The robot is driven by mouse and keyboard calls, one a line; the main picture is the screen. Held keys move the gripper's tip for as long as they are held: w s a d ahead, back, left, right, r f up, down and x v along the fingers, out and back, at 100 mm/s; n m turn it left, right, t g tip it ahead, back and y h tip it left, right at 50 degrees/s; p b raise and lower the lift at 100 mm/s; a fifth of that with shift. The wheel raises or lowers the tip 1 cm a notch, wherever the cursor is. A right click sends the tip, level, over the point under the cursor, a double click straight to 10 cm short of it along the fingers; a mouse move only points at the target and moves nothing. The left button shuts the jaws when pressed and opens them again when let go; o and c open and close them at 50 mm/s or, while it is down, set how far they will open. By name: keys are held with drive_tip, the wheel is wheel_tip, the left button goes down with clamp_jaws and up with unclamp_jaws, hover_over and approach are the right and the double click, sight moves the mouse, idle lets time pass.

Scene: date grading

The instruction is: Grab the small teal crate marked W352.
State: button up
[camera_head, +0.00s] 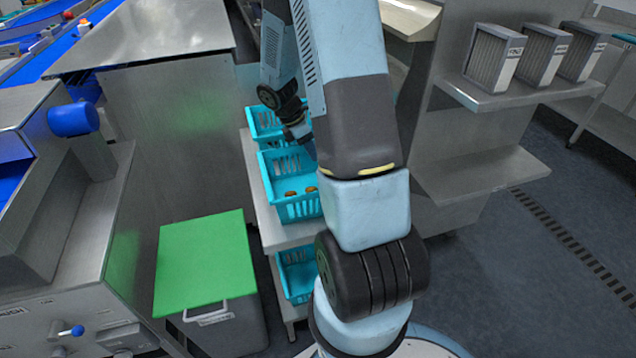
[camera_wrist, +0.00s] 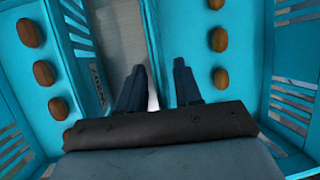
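Two small teal crates stand on the shelf rack in the head view: a rear one (camera_head: 262,122) and a nearer one (camera_head: 295,208) with a few brown dates. A third teal crate (camera_head: 296,280) sits on the lower level. My gripper (camera_wrist: 158,75) is open in the wrist view, between a left crate (camera_wrist: 65,75) and a right crate (camera_wrist: 240,50), both holding dates. The right crate's near wall appears between the fingers; contact cannot be told. A small label shows on the left crate's wall, but I cannot read it. In the head view my arm hides the fingertips.
A grey bin (camera_head: 235,325) with a green lid (camera_head: 205,262) stands left of the rack (camera_head: 285,238). Metal machinery with a blue belt (camera_head: 75,50) is further left. Pale, labelled box-like units (camera_head: 495,58) stand on a steel shelf at right. Floor at right is clear.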

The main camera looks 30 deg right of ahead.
drive_tip(key=shift+s+d+f, duration=0.1)
drive_tip(key=shift+d+f, duration=0.1)
drive_tip(key=shift+f, duration=0.3)
drive_tip(key=shift+c, duration=0.5)
clamp_jaws()
